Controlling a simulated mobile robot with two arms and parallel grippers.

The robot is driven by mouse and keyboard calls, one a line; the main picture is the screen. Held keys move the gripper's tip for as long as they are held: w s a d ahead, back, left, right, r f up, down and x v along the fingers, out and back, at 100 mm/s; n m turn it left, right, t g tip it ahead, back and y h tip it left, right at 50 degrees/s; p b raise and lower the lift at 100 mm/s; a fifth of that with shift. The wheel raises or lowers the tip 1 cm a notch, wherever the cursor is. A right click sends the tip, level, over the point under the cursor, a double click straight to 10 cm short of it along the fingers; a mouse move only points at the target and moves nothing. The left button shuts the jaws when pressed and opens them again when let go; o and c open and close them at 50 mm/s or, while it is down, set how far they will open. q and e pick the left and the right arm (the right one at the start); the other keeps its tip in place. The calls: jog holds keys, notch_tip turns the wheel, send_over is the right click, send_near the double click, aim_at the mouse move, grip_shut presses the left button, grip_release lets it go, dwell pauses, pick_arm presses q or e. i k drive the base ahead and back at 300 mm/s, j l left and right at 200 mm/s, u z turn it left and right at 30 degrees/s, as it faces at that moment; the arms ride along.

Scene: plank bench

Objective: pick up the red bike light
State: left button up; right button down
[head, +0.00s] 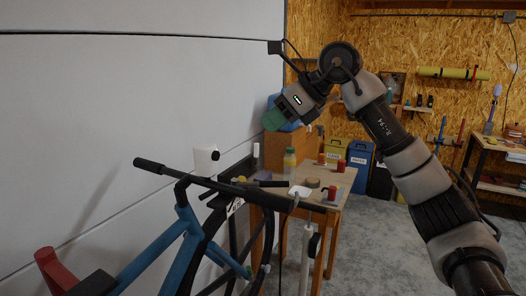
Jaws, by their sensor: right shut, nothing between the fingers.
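My right gripper (273,120) is raised at the upper middle, with its green end pointing down and left in front of the pale wall. It is shut, and nothing shows in it. Several small red things stand on the plank bench (300,180) below and to its right. One red item (332,193) is near the bench's front right, and another red one (341,166) is farther back. They are too small to tell which, if any, is the red bike light. My left gripper is not in view.
A blue bicycle frame (160,245) with black handlebars stands in front of the bench and partly hides it. A bottle (290,163) and a white item (300,191) are on the bench. Grey floor (385,250) is clear at right.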

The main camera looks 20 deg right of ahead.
aim_at(341, 163)
jog(key=z, duration=1.3)
